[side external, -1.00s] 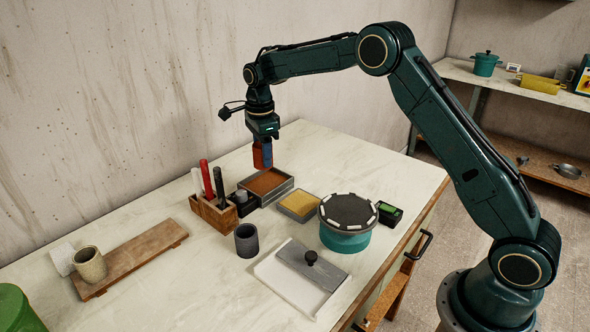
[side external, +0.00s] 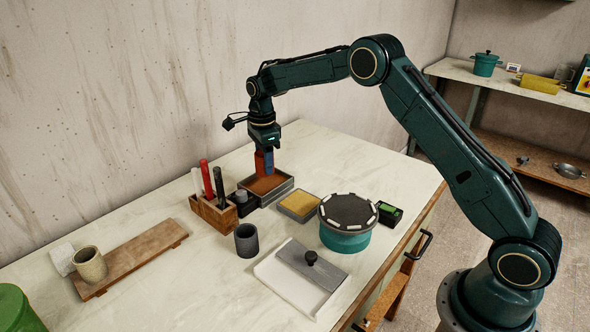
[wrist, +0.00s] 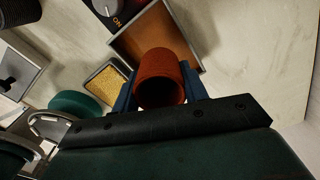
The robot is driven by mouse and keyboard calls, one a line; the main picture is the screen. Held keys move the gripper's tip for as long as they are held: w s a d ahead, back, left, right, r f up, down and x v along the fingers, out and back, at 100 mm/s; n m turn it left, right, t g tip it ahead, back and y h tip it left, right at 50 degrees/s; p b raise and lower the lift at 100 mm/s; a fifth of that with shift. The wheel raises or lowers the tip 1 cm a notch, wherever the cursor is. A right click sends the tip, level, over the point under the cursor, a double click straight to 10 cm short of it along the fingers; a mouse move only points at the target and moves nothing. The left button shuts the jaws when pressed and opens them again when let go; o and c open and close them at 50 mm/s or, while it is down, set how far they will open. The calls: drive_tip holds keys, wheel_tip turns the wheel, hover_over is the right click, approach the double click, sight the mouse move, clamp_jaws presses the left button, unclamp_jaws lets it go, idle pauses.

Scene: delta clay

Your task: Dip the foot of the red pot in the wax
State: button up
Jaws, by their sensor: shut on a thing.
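The red pot (side external: 259,163) is upright in my gripper (side external: 265,166), between its blue fingers. In the wrist view the red pot (wrist: 160,78) has its open mouth toward the camera. A dark-walled pan (side external: 282,193) of orange-brown wax (side external: 271,184) lies directly under the pot. The wax also shows in the wrist view (wrist: 138,44), beyond the pot. The pot's foot is low over the back part of the pan. I cannot tell whether it touches the wax.
A dark knob (side external: 242,196) sits at the pan's left. A wooden tool holder (side external: 215,216), a yellow sponge tray (side external: 299,204), a turntable (side external: 346,235) and a grey cup (side external: 246,241) stand nearby. A beige cup (side external: 89,264) is on a board (side external: 140,258). The back right table is clear.

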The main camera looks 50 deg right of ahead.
drive_tip(key=shift+f, duration=1.8)
drive_tip(key=shift+f, duration=0.5)
idle(0.8)
drive_tip(key=shift+r, duration=0.15)
idle(1.2)
drive_tip(key=shift+r, duration=1.55)
drive_tip(key=shift+r, duration=0.1)
drive_tip(key=shift+r, duration=1.4)
drive_tip(key=shift+r, duration=0.1)
